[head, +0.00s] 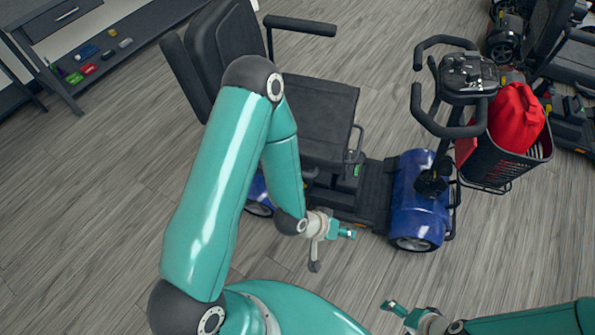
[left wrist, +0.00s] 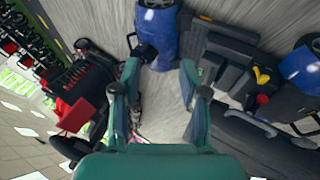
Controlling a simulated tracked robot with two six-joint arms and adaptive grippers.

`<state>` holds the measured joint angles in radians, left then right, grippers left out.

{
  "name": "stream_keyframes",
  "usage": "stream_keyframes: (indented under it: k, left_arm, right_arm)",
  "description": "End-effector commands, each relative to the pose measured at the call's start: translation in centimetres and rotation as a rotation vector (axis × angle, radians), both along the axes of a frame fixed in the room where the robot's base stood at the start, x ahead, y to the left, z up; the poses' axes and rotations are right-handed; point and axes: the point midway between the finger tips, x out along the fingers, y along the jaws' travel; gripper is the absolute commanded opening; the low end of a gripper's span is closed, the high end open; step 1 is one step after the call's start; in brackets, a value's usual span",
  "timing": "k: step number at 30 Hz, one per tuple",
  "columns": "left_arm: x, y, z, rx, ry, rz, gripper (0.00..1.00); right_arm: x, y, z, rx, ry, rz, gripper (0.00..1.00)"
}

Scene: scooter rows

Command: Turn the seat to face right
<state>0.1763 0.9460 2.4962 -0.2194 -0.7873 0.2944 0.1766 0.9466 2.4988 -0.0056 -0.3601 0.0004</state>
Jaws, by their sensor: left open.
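The scooter's black seat is in the upper middle of the head view, with its cushion (head: 325,110) extending right from the backrest (head: 215,55). The seat faces the handlebars (head: 465,85); part of it is hidden behind my left arm. A small metal loop (head: 353,150) with a green mark shows at the cushion's right lower edge. My left gripper (head: 332,245) is open and empty, below the cushion beside the scooter's near side. Its two spread fingers also show in the left wrist view (left wrist: 161,75). My right gripper (head: 402,312) is low, apart from the scooter; its fingers are unclear.
A blue wheel cover (head: 418,190) sits at the scooter's front. A dark basket (head: 515,165) with a red bag (head: 517,118) hangs beyond the handlebars. More scooters (head: 555,65) stand at upper right. A low dark bench (head: 60,60) stands at upper left. The lower-left floor is clear.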

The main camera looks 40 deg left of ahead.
Motion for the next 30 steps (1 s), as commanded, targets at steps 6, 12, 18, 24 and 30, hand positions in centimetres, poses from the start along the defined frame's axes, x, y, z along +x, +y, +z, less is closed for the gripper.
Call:
stream_keyframes:
  k: [6, 12, 18, 24, 30]
  left_arm:
    - [6.3, 0.4, 1.8, -0.313, -0.384, 0.178, 0.43]
    - [7.5, 5.6, 1.1, -0.655, -0.658, 0.365, 0.43]
    - [5.3, 12.4, -2.7, -0.868, -0.838, 0.519, 0.43]
    - [2.2, 18.4, -10.0, -0.893, -0.925, 0.652, 0.43]
    - [-0.2, 22.7, -16.2, -0.826, -0.934, 0.783, 0.43]
  right_arm:
    - [0.0, 0.0, -5.2, 0.0, 0.0, 0.0, 0.89]
    - [0.0, 0.0, -12.6, 0.0, 0.001, 0.0, 0.89]
    - [0.0, 0.0, -19.7, 0.0, 0.0, 0.0, 0.89]
    - [0.0, 0.0, -26.5, 0.0, 0.0, 0.0, 0.89]
    - [0.0, 0.0, -30.8, 0.0, 0.0, 0.0, 0.89]
